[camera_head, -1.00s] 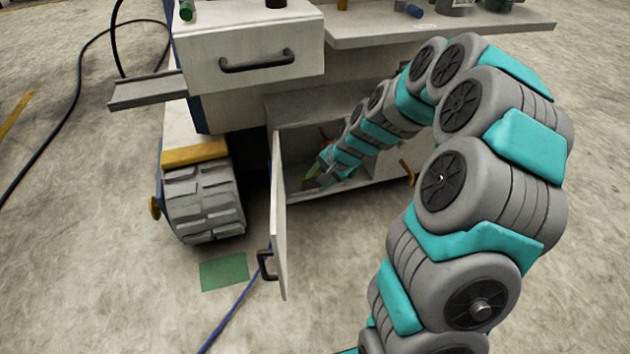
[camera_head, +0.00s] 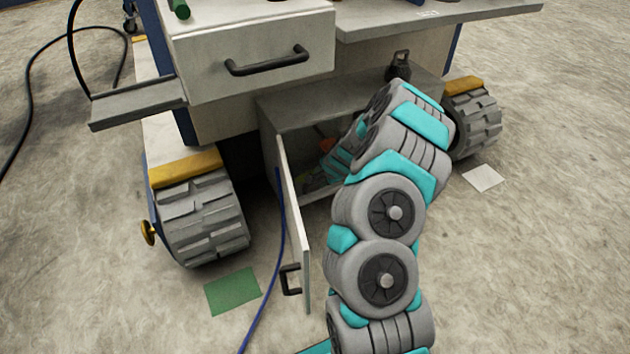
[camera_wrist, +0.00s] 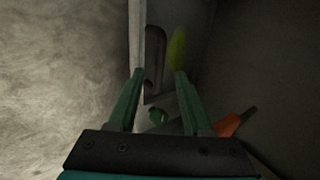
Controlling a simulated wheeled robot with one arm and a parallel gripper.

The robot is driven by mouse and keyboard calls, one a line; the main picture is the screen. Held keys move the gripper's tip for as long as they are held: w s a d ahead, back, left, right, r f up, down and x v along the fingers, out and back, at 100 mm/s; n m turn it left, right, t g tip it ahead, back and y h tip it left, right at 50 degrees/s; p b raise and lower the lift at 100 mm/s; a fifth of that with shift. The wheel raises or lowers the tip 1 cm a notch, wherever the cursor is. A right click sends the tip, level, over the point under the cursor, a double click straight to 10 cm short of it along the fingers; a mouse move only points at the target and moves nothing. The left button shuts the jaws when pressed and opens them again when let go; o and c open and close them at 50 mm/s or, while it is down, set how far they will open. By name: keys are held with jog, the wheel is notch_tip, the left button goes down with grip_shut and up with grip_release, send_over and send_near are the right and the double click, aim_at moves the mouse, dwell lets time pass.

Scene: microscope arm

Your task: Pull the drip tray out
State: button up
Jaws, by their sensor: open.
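A grey shallow tray (camera_head: 138,102) juts out from the left side of the cart, under the drawer; I cannot tell for sure that it is the drip tray. My gripper (camera_wrist: 159,73) is open, with its two green fingers apart and nothing clearly held between them. In the head view my arm reaches into the open lower cabinet (camera_head: 300,112), and the gripper is mostly hidden there. In the wrist view a dark grey upright piece (camera_wrist: 154,58) and a yellow-green piece (camera_wrist: 178,48) are ahead of the fingers. An orange-tipped object (camera_wrist: 235,122) lies right of them.
The cabinet door (camera_head: 293,225) stands open left of my arm. A closed drawer with a black handle (camera_head: 268,62) is above. Cart wheels (camera_head: 203,217) flank the cabinet.

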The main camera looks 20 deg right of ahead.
aim_at(316, 182)
jog(key=shift+b+x, duration=0.4)
jog(key=shift+x, duration=1.6)
jog(key=shift+c, duration=0.4)
grip_shut()
